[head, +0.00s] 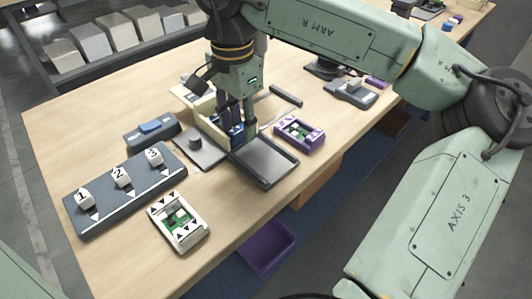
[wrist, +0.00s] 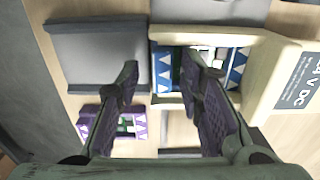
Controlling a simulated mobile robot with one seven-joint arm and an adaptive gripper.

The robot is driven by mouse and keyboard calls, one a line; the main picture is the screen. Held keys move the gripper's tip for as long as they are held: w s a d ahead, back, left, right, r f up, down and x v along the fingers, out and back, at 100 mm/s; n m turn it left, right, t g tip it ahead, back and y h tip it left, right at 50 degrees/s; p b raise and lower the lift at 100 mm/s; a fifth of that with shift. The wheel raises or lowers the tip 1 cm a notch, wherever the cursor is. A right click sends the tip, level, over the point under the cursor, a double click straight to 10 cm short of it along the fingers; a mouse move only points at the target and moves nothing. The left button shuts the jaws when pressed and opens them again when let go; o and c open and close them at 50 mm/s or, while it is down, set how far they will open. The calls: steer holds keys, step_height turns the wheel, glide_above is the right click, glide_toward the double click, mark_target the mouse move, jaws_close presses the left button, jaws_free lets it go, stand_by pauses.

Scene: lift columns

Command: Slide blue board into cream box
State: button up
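The cream box (wrist: 262,75) is an open-sided housing with a dark label reading "V DC" in the wrist view. In the head view the cream box (head: 212,133) stands mid-table, partly hidden by my gripper. The blue board (wrist: 237,70), with white triangles and a green middle, lies within the box's walls; how deep it sits I cannot tell. A little of the blue board (head: 237,131) shows behind the fingers in the head view. My gripper (wrist: 160,70) is open, its fingers spread and empty. One finger overlaps the board in the wrist view, the other the grey tray; contact is unclear.
The grey tray (head: 266,162) lies at the box's open side. A purple-framed board (head: 300,134) is to its right. A cream-framed board (head: 180,222) and a dark rack with numbered cubes (head: 121,177) are front left. A blue-buttoned device (head: 151,129) stands left.

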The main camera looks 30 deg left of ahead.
steer(key=shift+r+p, duration=2.25)
steer(key=shift+r, duration=0.8)
steer(key=shift+f, duration=0.1)
